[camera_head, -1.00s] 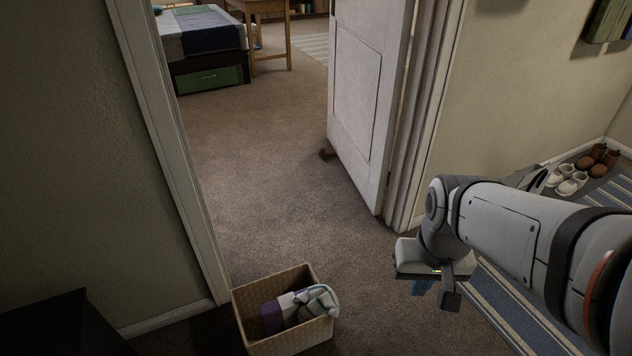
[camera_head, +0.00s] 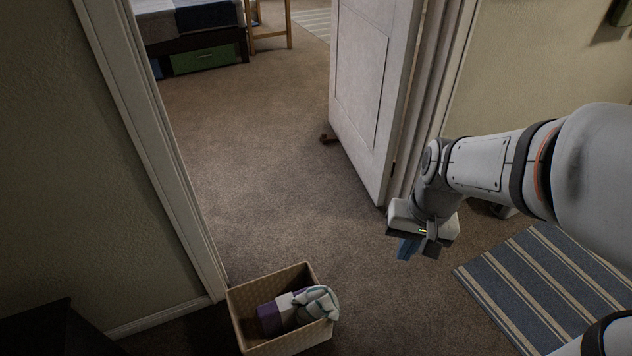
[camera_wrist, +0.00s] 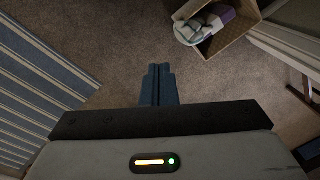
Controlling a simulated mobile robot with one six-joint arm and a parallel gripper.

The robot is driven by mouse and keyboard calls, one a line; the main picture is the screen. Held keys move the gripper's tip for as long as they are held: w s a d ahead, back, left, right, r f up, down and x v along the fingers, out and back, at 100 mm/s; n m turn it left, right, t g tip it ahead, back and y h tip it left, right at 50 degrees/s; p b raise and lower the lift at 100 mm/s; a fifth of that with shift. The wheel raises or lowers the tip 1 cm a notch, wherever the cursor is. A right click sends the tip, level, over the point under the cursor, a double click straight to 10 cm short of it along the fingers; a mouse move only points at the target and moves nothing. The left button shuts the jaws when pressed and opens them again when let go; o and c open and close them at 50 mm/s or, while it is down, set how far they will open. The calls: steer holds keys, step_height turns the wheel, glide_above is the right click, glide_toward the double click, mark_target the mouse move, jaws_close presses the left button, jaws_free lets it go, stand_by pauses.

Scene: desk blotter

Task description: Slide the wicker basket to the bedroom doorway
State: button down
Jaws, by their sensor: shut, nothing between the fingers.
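The tan wicker basket (camera_head: 290,341) stands on the carpet at the bottom of the head view, close to the left door frame. It holds a purple and white item (camera_head: 271,318) and a striped cloth (camera_head: 318,303). The basket also shows at the top right of the wrist view (camera_wrist: 233,37). My gripper (camera_head: 407,249) is to the right of the basket, above the carpet and apart from it. Its blue fingers are shut and empty, and they show in the wrist view (camera_wrist: 159,84). The bedroom doorway (camera_head: 187,230) opens ahead, between the left frame and the open door.
The white door (camera_head: 365,85) stands open on the right of the doorway, with a brown doorstop (camera_head: 328,138) by it. A blue striped rug (camera_head: 560,285) lies at the right. A dark piece of furniture (camera_head: 60,335) is at the lower left. Carpet beyond the doorway is clear.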

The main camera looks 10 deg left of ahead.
steer(key=w+a+f+m+g+y, duration=0.2)
steer(key=w+a+f, duration=0.3)
steer(key=w+f, duration=0.35)
steer(key=m+g+y+b, duration=0.2)
steer(key=m+y, duration=0.1)
steer(key=m, duration=0.6)
glide_toward(297, 331)
steer(key=x, duration=0.6)
steer(key=shift+s+a, duration=0.2)
steer(key=shift+a, duration=0.3)
steer(key=shift+f+b, duration=0.35)
steer(key=shift+b, duration=0.05)
steer(key=shift+d+f, duration=0.1)
